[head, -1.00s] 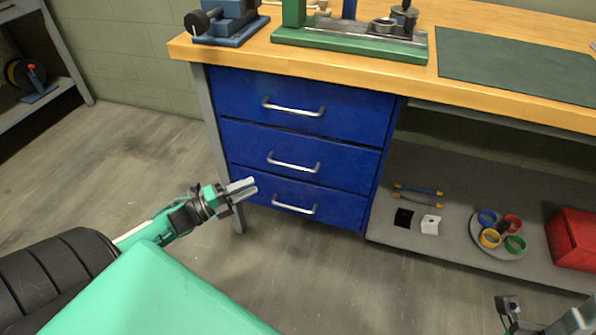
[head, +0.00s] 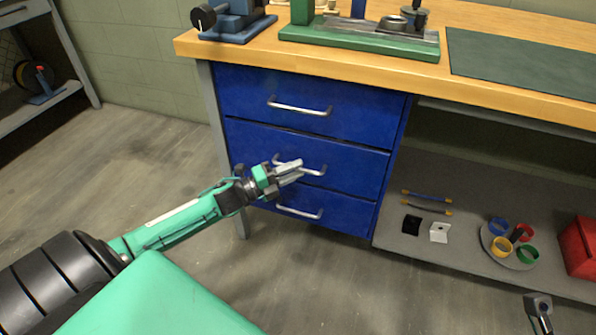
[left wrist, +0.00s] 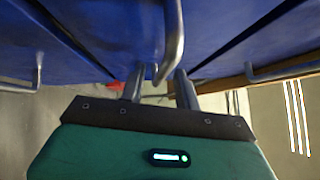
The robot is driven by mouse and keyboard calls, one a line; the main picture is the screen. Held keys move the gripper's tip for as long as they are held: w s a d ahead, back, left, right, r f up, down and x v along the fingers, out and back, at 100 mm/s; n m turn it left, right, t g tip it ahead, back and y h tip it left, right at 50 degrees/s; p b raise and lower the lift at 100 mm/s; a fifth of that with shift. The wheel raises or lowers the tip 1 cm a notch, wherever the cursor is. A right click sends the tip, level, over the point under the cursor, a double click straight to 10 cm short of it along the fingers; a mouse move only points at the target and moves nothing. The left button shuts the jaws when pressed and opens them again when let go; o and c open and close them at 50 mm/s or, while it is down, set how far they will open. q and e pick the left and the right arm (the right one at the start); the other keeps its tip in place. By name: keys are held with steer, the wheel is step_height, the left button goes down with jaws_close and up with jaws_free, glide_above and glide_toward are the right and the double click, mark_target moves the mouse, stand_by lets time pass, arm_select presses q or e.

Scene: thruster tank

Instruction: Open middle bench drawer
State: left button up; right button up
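The bench drawer unit has three blue drawers with silver bar handles. The middle drawer (head: 345,165) looks closed, flush with the others. Its handle (head: 314,172) is partly hidden by my left gripper (head: 295,169), which is in front of it. In the left wrist view, the fingers of my left gripper (left wrist: 159,88) stand apart. A handle bar (left wrist: 172,45) reaches into the space between them; I cannot tell whether it touches either finger. Part of my right gripper (head: 540,305) shows at the bottom right corner; its fingers are not clear.
The top drawer (head: 320,95) and bottom drawer (head: 340,211) look closed. The wooden bench top (head: 370,72) overhangs them. A grey lower shelf (head: 460,255) to the right holds cups on a round tray and a red box (head: 580,247). The floor before the drawers is clear.

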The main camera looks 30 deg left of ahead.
arm_select(q)
steer(key=shift+w+d+r, duration=0.1)
steer(key=shift+w+d, duration=0.25)
steer(key=shift+w, duration=0.2)
steer(key=shift+w+d, duration=0.1)
jaws_close()
